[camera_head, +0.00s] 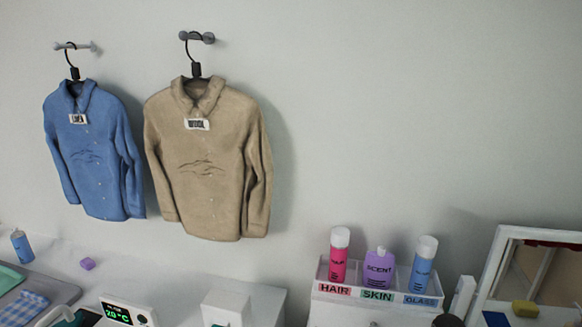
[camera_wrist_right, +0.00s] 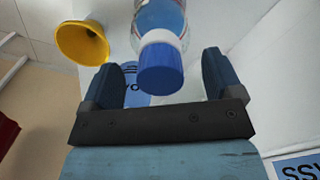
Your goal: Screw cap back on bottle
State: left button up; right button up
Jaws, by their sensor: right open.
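In the right wrist view, a clear bottle (camera_wrist_right: 160,15) with blue contents points its neck end toward my right gripper (camera_wrist_right: 158,60). A blue cap (camera_wrist_right: 160,70) is at that end, against a white ring. I cannot tell whether it is threaded on. The cap lies between the two spread dark blue fingers, with a visible gap on each side. The far end of the bottle is cut off by the frame. My left gripper is in neither view. In the head view, a small blue bottle (camera_head: 21,246) stands at the far left; I cannot tell if it is the same one.
A yellow funnel (camera_wrist_right: 82,42) is left of the bottle in the wrist view. In the head view, a white rack (camera_head: 322,270) holds three bottles at right, beside a framed mirror (camera_head: 497,262). Blue (camera_head: 92,150) and tan (camera_head: 205,150) shirts hang on the wall.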

jog(key=shift+r, duration=0.1)
jog(key=shift+r, duration=3.95)
jog(key=s+a+f+n+t, duration=0.5)
jog(key=s+a+f+n, duration=0.15)
jog(key=s+f, duration=0.4)
jog(key=s+a+n+t+y, duration=0.1)
jog(key=s+a+n+t, duration=0.2)
jog(key=s+a+n, duration=0.2)
jog(key=s+a+r+n+t+y, duration=0.1)
jog(key=s+a+n, duration=0.3)
jog(key=s, duration=0.8)
jog(key=shift+a+r+n+t+y, duration=0.25)
jog(key=shift+a+n+t+y, duration=0.15)
jog(key=shift+t, duration=0.5)
jog(key=shift+w+d, duration=0.1)
